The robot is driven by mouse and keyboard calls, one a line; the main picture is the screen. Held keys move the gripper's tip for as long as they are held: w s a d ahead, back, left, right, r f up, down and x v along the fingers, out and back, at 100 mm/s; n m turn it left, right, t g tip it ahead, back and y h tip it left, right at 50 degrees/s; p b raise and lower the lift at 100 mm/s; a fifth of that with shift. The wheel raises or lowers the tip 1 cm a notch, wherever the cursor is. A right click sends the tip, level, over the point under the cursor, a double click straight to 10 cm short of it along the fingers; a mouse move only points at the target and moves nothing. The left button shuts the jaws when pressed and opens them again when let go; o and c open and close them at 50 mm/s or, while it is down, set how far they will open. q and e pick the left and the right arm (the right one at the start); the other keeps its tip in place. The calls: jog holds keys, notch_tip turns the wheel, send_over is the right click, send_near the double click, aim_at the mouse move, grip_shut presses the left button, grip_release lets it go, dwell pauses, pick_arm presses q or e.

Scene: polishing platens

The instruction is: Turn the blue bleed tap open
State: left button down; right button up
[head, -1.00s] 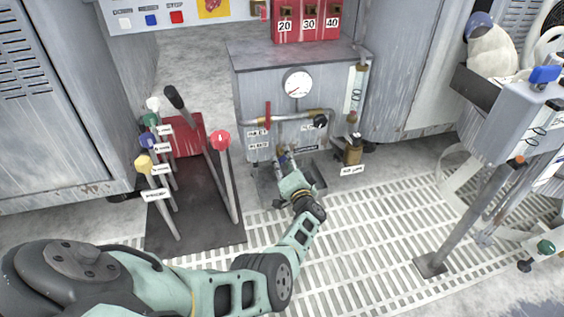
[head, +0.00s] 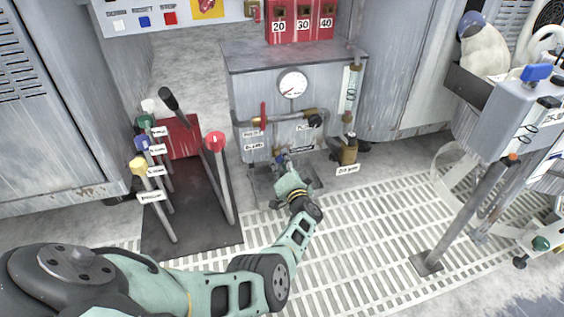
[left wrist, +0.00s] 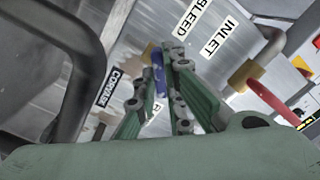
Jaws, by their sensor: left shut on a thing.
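The blue bleed tap (left wrist: 158,72) shows in the left wrist view as a blue lever on a brass fitting, on the front of the grey tank unit. Its lever lies between the fingers of my left gripper (left wrist: 168,75), which is shut on it. In the head view my left gripper (head: 285,168) reaches low to the front of the unit; the hand and wrist hide most of the tap. Labels reading BLEED (left wrist: 196,17) and INLET (left wrist: 222,37) are beside it. My right gripper is not in view.
A pipe with a red handle (head: 263,112) and a pressure gauge (head: 293,84) are above the hand. A stand of coloured levers (head: 216,142) is on the left. A brass fitting (head: 349,151) is on the right. Open floor grating (head: 370,220) lies in front.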

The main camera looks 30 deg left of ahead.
pick_arm(q)
jog(key=n, duration=1)
jog(key=shift+s+a+r, duration=0.1)
dwell(0.7)
jog(key=c, duration=1.8)
grip_release()
jog(key=shift+c, duration=0.2)
